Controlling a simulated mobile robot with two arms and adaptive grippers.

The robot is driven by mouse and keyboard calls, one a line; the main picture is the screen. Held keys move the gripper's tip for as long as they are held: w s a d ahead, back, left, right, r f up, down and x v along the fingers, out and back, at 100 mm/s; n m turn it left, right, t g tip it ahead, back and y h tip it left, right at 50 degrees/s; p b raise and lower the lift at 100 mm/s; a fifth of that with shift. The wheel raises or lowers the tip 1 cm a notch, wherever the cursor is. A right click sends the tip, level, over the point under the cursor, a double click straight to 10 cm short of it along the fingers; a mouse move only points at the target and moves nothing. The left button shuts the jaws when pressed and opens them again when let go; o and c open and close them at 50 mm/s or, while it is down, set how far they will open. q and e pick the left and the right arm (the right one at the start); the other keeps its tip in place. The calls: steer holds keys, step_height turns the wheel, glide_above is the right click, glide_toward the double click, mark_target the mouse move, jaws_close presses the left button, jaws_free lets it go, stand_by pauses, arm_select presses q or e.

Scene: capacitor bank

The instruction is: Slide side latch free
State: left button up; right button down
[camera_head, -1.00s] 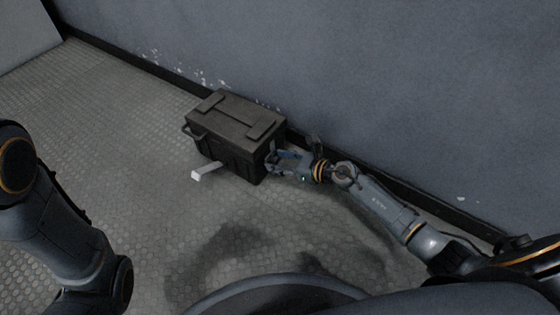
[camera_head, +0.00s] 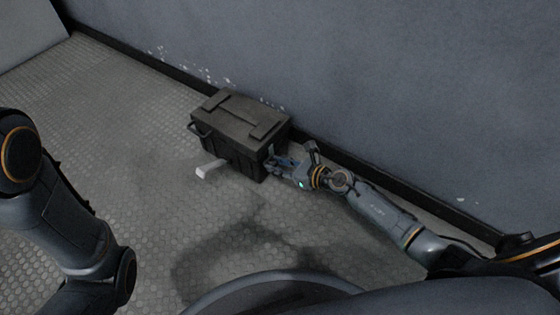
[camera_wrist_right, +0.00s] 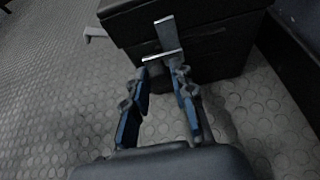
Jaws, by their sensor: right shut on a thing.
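A dark case (camera_head: 228,145) with a lid stands on the floor against the wall. The side latch (camera_wrist_right: 166,37), a pale metal L-shaped piece, is on the case's side facing my right gripper. It shows in the head view as a small light strip (camera_head: 271,149). My right gripper (camera_wrist_right: 161,68) is at that side, its fingertips shut on the latch's lower part. The exact contact is small and dim. The right gripper also shows in the head view (camera_head: 277,165). My left gripper is out of view; only part of my left arm shows.
A pale bar (camera_head: 210,168) sticks out low from the case's front, and a carry handle (camera_head: 198,130) is on its left end. The grey wall (camera_head: 380,80) rises close behind the case. The textured floor (camera_head: 130,150) is clear in front and to the left.

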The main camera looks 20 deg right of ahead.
steer(key=c, duration=1.1)
jaws_free()
steer(key=shift+s+a, duration=0.1)
steer(key=shift+a, duration=0.05)
steer(key=shift+s+d, duration=0.1)
steer(key=shift+d, duration=0.1)
steer(key=v, duration=1.1)
steer(key=shift+s+d+r, duration=0.1)
steer(key=shift+s+d, duration=0.05)
steer(key=shift+s, duration=0.1)
